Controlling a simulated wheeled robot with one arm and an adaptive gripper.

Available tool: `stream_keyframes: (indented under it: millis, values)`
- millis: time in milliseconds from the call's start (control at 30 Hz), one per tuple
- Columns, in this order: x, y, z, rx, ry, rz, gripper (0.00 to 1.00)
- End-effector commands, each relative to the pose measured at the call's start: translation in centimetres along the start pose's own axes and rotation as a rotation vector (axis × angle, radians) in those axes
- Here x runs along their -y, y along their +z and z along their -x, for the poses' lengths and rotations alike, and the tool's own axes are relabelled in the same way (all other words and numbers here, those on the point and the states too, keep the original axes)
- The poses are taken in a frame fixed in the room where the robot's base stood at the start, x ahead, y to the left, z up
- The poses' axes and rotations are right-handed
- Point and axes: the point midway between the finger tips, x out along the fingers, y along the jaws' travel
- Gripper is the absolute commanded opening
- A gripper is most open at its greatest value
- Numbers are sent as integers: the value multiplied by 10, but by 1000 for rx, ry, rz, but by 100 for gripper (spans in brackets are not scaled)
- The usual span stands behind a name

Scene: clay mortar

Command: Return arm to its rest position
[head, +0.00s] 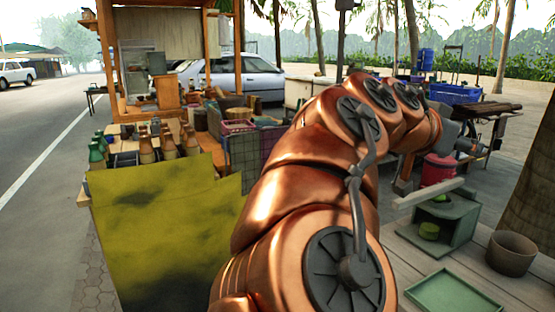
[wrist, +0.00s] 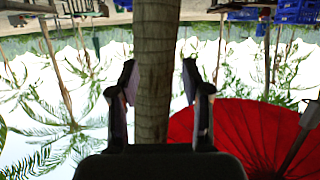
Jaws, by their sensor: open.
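My copper-coloured arm rises through the middle of the head view and bends over to the right at its top. My gripper (wrist: 158,68) shows in the wrist view with its two dark fingers spread apart and nothing held between them. A tree trunk stands behind the gap. The wrist picture is upside down, with ground at the top and sky below. In the head view the gripper cannot be made out clearly beyond the arm's bend. A brown clay bowl (head: 512,254) stands on the wooden table at the lower right, apart from my arm.
A green tray (head: 455,296) and a green open box (head: 447,222) sit near the bowl. A red bucket (head: 437,172) stands behind. A stall with a yellow-green cloth (head: 160,235) and several bottles is at left. A red parasol (wrist: 235,135) shows in the wrist view.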

Motion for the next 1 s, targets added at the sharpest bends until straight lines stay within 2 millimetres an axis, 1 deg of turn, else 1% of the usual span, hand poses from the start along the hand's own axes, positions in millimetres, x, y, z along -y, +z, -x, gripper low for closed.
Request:
stream_keyframes:
  millis: [67, 367, 467, 567, 667, 767, 800, 867, 900, 967, 1000]
  values:
    - [-2, 1, -1, 4, 2, 0, 48]
    - [-36, 34, -19, 148, 19, 44, 48]
    - [-48, 51, -24, 212, 15, 71, 48]
    - [-59, 74, -28, 289, 5, 104, 48]
    - [-71, 103, -30, 384, -14, 153, 48]
    - [-85, 146, -30, 515, -49, 229, 48]
    - [-91, 169, -28, 580, -69, 271, 48]
    - [-100, 204, -21, 679, -108, 341, 48]
    - [-105, 227, -16, 745, -138, 392, 48]
    - [-113, 261, -4, 838, -189, 471, 48]
    - [-118, 283, 5, 898, -225, 525, 48]
